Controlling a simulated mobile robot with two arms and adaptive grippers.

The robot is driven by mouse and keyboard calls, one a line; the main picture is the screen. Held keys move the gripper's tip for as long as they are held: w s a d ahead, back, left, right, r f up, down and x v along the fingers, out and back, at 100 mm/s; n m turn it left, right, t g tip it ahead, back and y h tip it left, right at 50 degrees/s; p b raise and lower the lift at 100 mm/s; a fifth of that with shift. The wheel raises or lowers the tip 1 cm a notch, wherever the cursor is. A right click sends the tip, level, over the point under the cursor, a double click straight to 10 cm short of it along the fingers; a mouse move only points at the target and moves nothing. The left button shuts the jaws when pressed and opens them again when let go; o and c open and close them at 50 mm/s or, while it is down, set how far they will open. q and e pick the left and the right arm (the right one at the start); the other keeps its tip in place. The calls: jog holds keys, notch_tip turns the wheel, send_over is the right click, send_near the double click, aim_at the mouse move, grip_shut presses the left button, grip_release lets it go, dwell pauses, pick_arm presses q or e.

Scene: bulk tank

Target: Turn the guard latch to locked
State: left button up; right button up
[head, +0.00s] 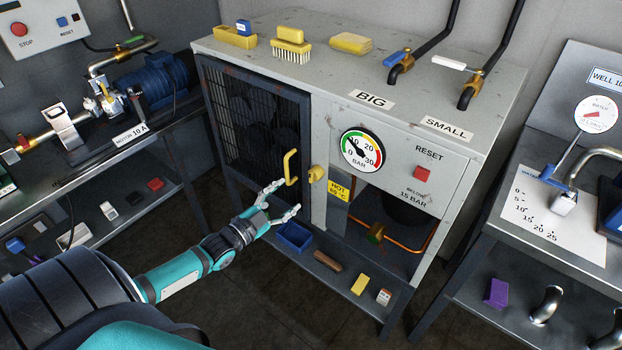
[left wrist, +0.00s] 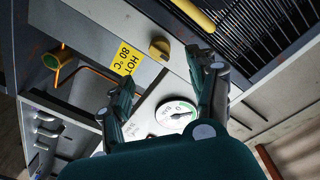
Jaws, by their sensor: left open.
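The guard latch (head: 317,173) is a small yellow knob on the grey cabinet front, just right of the dark mesh guard door (head: 252,125). The door looks closed and carries a yellow bar handle (head: 291,167). In the left wrist view the latch (left wrist: 159,49) shows ahead of and between my fingers, with the handle (left wrist: 192,15) above it. My left gripper (head: 288,199) is open and empty, in front of the cabinet and a little below left of the latch, apart from it. My right gripper is not in view.
A yellow HOT label (head: 338,190) sits right of the latch, below the pressure gauge (head: 362,150). A red reset button (head: 422,173) is further right. The lower shelf holds a blue bin (head: 294,237) and small items. Brushes and a sponge (head: 351,43) lie on top.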

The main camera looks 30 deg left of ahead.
aim_at(310, 178)
pick_arm(q)
jog(key=w, duration=0.3)
jog(key=w+d, duration=0.1)
jog(key=w, duration=0.6)
jog(key=shift+d, duration=0.2)
jog(key=shift+s, duration=0.1)
jog(key=c, duration=1.1)
